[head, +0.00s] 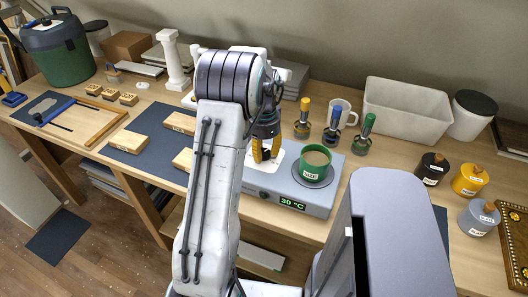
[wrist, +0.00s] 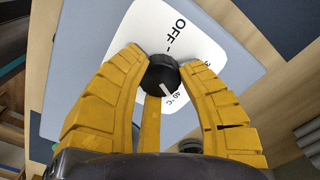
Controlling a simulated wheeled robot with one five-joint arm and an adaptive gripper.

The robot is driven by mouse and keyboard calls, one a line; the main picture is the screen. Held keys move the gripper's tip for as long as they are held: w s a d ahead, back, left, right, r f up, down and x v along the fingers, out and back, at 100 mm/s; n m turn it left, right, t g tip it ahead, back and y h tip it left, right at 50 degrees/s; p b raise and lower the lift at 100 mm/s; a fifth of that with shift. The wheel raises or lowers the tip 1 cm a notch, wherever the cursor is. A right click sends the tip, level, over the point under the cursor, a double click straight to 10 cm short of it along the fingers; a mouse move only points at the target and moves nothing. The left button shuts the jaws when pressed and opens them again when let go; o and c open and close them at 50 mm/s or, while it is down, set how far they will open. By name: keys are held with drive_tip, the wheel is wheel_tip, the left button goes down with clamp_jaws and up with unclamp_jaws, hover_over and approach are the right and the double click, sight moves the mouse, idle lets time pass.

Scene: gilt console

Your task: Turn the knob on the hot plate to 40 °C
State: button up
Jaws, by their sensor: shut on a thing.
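The grey hot plate (head: 328,196) stands on the wooden console, with a green display (head: 291,203) reading 30 °C. A green mug (head: 313,173) of pale liquid sits on its round heating surface. My gripper (head: 265,156) is over the white dial panel at the plate's left; the knob is hidden there in the head view. In the wrist view my yellow fingers are shut around the black knob (wrist: 161,75). Its white pointer slants toward the lower right, near a partly covered label that looks like 40 °C. An OFF mark shows above the knob.
A white bin (head: 404,108) is at back right. Small labelled jars (head: 432,170) stand at right. Wooden blocks (head: 126,143) lie on a dark mat at left.

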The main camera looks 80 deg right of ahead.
sight(264, 152)
drive_tip(key=shift+a+f+m, duration=0.15)
drive_tip(key=shift+m, duration=0.65)
drive_tip(key=o, duration=1.2)
drive_tip(key=shift+r, duration=0.2)
wheel_tip(264, 152, up, 12)
drive_tip(key=shift+f, duration=0.15)
idle(0.5)
